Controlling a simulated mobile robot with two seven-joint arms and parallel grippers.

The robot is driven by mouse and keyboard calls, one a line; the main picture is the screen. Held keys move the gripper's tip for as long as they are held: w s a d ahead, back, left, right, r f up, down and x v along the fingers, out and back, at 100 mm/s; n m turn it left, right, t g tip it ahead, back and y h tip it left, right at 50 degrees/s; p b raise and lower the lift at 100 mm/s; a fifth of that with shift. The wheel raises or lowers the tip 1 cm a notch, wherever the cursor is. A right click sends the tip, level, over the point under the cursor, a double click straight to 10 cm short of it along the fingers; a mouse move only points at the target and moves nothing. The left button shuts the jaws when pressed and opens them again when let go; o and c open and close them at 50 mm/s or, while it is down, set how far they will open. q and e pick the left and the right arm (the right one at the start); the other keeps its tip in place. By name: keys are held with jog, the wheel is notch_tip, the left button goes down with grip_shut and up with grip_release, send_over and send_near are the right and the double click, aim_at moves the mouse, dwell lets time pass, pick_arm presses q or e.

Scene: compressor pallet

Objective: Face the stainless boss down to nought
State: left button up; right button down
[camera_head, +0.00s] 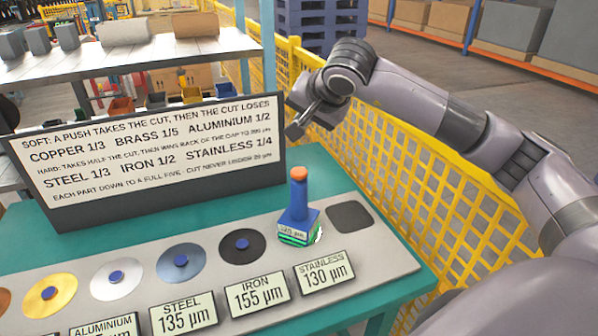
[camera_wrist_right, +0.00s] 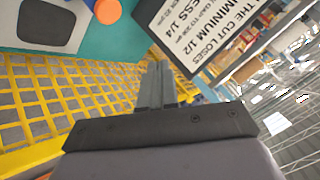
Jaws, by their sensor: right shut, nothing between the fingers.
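A blue tool (camera_head: 298,215) with an orange knob on its handle stands upright at the stainless station, behind the label reading STAINLESS 130 µm (camera_head: 325,273). Its base hides the boss there, apart from green and white edges low down. The small display on the tool is too blurred to read surely. The orange knob also shows at the top of the right wrist view (camera_wrist_right: 107,10). My right gripper (camera_head: 296,128) is shut and empty, raised behind and above the tool, apart from it. Its closed fingers show in the right wrist view (camera_wrist_right: 155,88). My left gripper is out of view.
A dark square pad (camera_head: 350,217) lies right of the tool. Iron (camera_head: 241,246), steel (camera_head: 181,263), aluminium (camera_head: 117,278) and brass (camera_head: 51,294) discs run leftward. Labels read STEEL 135 and IRON 155. A rules board (camera_head: 150,150) stands behind; a yellow mesh fence (camera_head: 440,190) is at right.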

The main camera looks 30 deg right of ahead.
jog(key=b, duration=0.5)
send_over(302, 173)
notch_tip(302, 173, down, 7)
jog(key=shift+f+b, duration=0.45)
jog(key=shift+f, duration=0.25)
dwell(1.2)
jog(key=shift+f+b, duration=0.4)
jog(key=shift+b, duration=0.05)
jog(key=shift+f+b, duration=0.65)
jog(key=shift+f, duration=0.1)
dwell(0.6)
dwell(0.3)
jog(key=shift+r+p, duration=0.8)
jog(key=shift+r, duration=0.35)
jog(key=shift+r, duration=0.15)
